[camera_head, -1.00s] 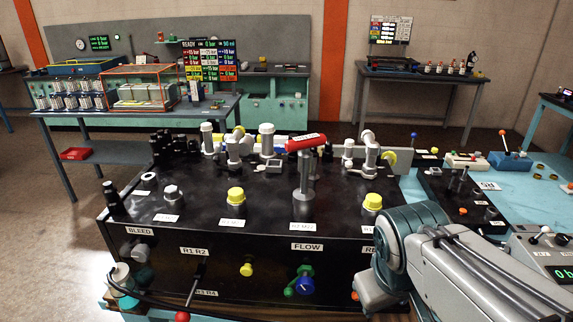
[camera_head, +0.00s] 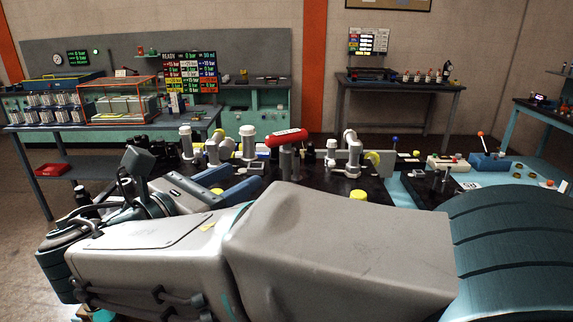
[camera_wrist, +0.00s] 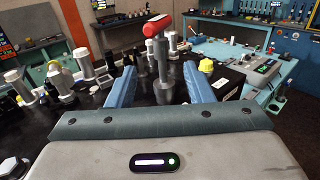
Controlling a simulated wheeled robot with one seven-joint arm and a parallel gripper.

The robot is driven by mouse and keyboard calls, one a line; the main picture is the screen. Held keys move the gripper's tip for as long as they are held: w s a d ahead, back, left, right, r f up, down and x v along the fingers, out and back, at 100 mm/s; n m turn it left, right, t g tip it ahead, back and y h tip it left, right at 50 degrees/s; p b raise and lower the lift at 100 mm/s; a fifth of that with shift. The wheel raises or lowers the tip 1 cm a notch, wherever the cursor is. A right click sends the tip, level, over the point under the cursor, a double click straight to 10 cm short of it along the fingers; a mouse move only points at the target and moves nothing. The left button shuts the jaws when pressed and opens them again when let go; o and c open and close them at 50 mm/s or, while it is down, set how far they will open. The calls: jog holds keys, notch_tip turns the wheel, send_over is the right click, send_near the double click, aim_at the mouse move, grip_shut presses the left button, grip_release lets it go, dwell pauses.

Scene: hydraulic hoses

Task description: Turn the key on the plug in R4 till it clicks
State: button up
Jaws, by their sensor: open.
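A T-shaped key with a red crossbar (camera_head: 287,138) stands upright on a grey stem on the black bench top. In the wrist view its red crossbar (camera_wrist: 157,25) and stem (camera_wrist: 163,78) show straight ahead, between the two blue fingers. My gripper (camera_head: 240,179) is open and empty; in the wrist view my gripper (camera_wrist: 160,70) has its fingers spread on either side of the stem, with no contact visible. The plug under the key and any R4 label are hidden or unreadable; my arm covers the bench front in the head view.
Grey pipe fittings (camera_head: 249,143) stand left of the key and another grey fitting (camera_head: 350,148) stands right. A yellow cap (camera_wrist: 206,65) is close to the right finger. A turquoise bench (camera_wrist: 225,50) with control boxes lies to the right.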

aim_at(283, 153)
jog(key=p+x, duration=0.3)
jog(key=x, duration=1)
jog(key=shift+w, duration=0.2)
grip_shut()
